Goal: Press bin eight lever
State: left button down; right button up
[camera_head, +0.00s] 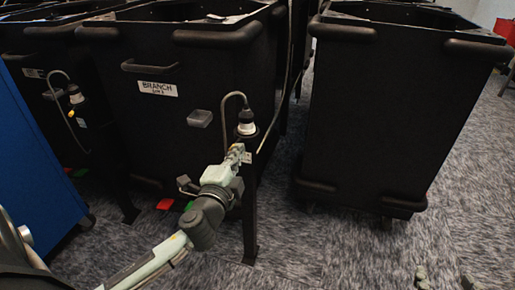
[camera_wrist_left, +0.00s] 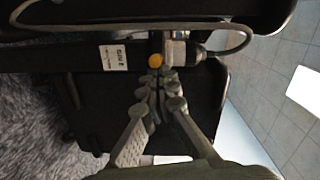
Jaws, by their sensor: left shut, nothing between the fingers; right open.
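Black bins stand in a row in the head view. The middle bin (camera_head: 200,70) carries a white "BRANCH" label (camera_head: 158,88); its smaller second line is not clearly legible. In front of it a black post (camera_head: 249,215) carries a black and white lamp-like fitting (camera_head: 247,124) with a curved cable. My left gripper (camera_head: 238,152) is shut and empty at the post, just below this fitting. In the left wrist view the closed fingertips (camera_wrist_left: 163,76) are just below a round orange knob (camera_wrist_left: 155,60); contact cannot be told. My right gripper (camera_head: 444,276) shows only its two separated fingertips.
Another black bin (camera_head: 400,110) on casters stands at the right. A similar post fitting (camera_head: 76,95) is further left, beside a blue panel (camera_head: 25,150). A red piece (camera_head: 165,204) lies low by the middle bin.

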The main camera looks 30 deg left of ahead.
pick_arm(q)
jog(key=a+h, duration=0.1)
jog(key=a, duration=0.1)
jog(key=a+m+h+p, duration=0.1)
jog(key=a, duration=0.1)
jog(key=shift+s+m+t, duration=0.2)
jog(key=shift+m+t, duration=0.1)
pick_arm(e)
jog(key=s+d+f+g+h, duration=0.2)
jog(key=s+d+f+g, duration=0.1)
jog(key=d+f, duration=0.1)
jog(key=shift+d+f, duration=0.3)
jog(key=shift+f, duration=0.2)
